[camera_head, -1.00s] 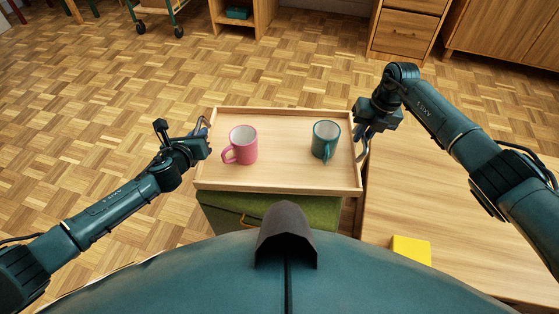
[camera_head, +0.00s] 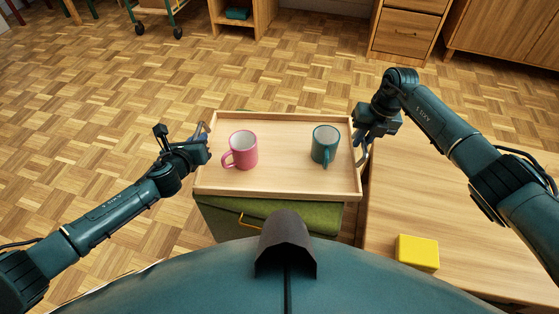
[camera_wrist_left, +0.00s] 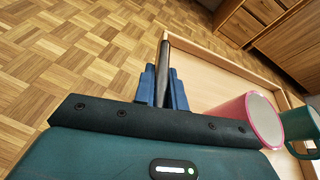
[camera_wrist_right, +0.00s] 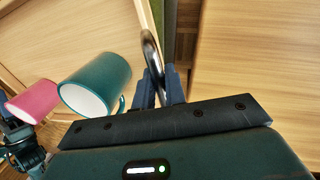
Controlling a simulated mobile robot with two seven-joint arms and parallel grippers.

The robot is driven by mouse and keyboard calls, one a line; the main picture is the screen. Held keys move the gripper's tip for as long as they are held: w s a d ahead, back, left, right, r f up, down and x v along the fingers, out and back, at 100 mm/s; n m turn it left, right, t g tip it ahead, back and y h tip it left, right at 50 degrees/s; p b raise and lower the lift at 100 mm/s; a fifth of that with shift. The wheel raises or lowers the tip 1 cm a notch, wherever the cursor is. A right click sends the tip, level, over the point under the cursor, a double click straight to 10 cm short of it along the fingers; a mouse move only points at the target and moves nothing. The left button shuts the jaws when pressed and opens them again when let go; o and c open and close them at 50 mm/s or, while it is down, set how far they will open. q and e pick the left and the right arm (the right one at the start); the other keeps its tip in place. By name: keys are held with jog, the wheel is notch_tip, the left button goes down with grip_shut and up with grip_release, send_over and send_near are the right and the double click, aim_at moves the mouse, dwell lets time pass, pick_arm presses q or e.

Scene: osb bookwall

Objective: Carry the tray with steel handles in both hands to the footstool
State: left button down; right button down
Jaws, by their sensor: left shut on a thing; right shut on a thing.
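The light wooden tray (camera_head: 290,181) is level in front of me, carrying a pink mug (camera_head: 243,149) on its left half and a teal mug (camera_head: 325,144) on its right half; both stand upright. My left gripper (camera_head: 203,139) is shut on the left steel handle (camera_wrist_left: 166,62). My right gripper (camera_head: 361,139) is shut on the right steel handle (camera_wrist_right: 151,52). The green footstool (camera_head: 272,213), with a yellow strap-like handle on its front, is under the tray and mostly hidden by it. I cannot tell whether the tray touches it.
A wooden table (camera_head: 430,190) lies close on the right, with a yellow block (camera_head: 417,252) near its front. Wooden drawers (camera_head: 405,32), an open shelf unit (camera_head: 240,20) and a green-framed cart (camera_head: 160,12) stand at the back. The parquet floor on the left is clear.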

pick_arm(q)
jog(key=shift+f+b, duration=0.45)
jog(key=shift+f, duration=0.1)
pick_arm(e)
jog(key=shift+w+d+f, duration=0.1)
jog(key=shift+f, duration=0.45)
pick_arm(q)
jog(key=c, duration=1.5)
grip_release()
pick_arm(e)
jog(key=c, duration=1.5)
grip_release()
pick_arm(q)
jog(key=shift+o, duration=0.2)
pick_arm(e)
jog(key=shift+o, duration=0.2)
jog(key=shift+r, duration=0.2)
pick_arm(q)
jog(key=v, duration=1.2)
pick_arm(e)
notch_tip(320, 180, up, 11)
jog(key=d, duration=0.2)
jog(key=shift+r, duration=0.2)
